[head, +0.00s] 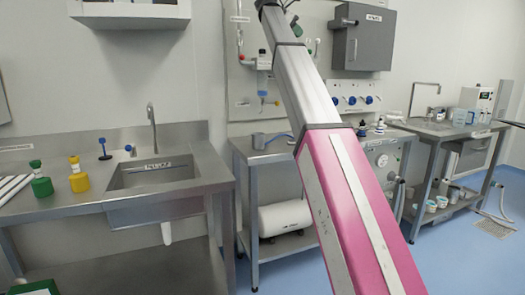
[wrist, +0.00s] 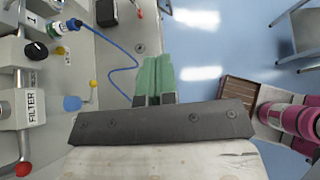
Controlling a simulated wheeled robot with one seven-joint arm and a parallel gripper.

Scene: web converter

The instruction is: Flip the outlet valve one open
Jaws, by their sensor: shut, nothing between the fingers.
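My gripper (wrist: 157,78) shows in the wrist view as two green fingers pressed together, with nothing between them. It is over the bench edge, with blue floor beyond. To its left are a blue paddle-shaped handle (wrist: 72,103) and a small yellow knob (wrist: 93,83); the fingers are apart from both. I cannot tell which part is outlet valve one, as no such label is readable. In the head view my arm reaches up across the middle, hiding part of the wall panel (head: 240,88); the fingers are not clearly visible there.
A unit labelled FILTER (wrist: 31,107) with a black knob (wrist: 36,50) and a red knob (wrist: 23,169) lines the wrist view's left. A blue hose (wrist: 113,67) loops near the fingers. A grey wall box (head: 362,38) and a sink (head: 155,175) flank my arm in the head view.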

